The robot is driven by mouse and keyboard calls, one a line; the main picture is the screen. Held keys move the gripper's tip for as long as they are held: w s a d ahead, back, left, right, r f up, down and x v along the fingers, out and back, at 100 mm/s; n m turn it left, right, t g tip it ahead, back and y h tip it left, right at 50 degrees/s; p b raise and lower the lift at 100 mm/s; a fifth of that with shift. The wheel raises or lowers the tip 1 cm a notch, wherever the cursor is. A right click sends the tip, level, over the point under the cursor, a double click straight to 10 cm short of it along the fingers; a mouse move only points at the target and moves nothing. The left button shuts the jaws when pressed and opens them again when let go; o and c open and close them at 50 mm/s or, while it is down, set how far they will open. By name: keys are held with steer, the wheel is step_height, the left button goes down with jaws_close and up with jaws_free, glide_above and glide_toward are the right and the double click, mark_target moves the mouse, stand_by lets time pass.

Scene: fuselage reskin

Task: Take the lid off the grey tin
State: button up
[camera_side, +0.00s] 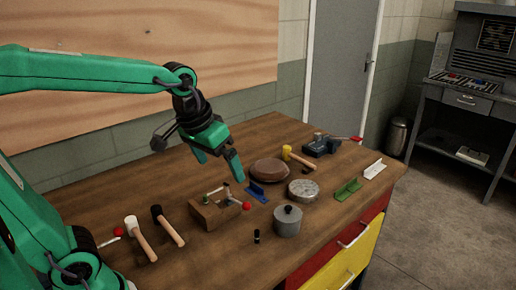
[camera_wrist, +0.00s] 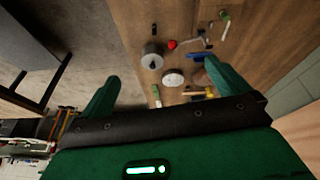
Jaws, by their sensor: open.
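The grey tin (camera_side: 287,225) stands upright near the front edge of the table, with its lid (camera_side: 288,210) on top and a dark knob in the lid's middle. In the wrist view the tin (camera_wrist: 152,57) shows small, beyond and between the fingers. My gripper (camera_side: 219,166) is open and empty, high above the table, behind and to the left of the tin in the side view. Its two green fingers are spread wide in the wrist view (camera_wrist: 161,72), and nothing is between them up close.
A wooden block with tools (camera_side: 214,213) stands left of the tin. A round pale disc (camera_side: 303,190) and a brown round piece (camera_side: 269,170) lie behind it. A small black piece (camera_side: 257,236) stands close to its left. Mallets, brackets and a vise (camera_side: 321,146) surround these.

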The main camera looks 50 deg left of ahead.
steer(key=w+d+f+n+g, duration=0.1)
steer(key=w+d+f+g, duration=0.15)
steer(key=w, duration=0.75)
steer(key=n+g, duration=0.1)
steer(key=n, duration=0.1)
glide_above(289, 207)
steer(key=f, duration=0.9)
steer(key=shift+s+a+f, duration=0.2)
steer(key=shift+s+f, duration=0.15)
steer(key=shift+w+d+f, duration=0.1)
steer(key=shift+w+f, duration=0.15)
steer(key=shift+f, duration=0.05)
steer(key=shift+f, duration=0.1)
steer(key=shift+f, duration=1.2)
steer(key=shift+f, duration=0.1)
steer(key=shift+w+f, duration=0.1)
steer(key=shift+f, duration=2.4)
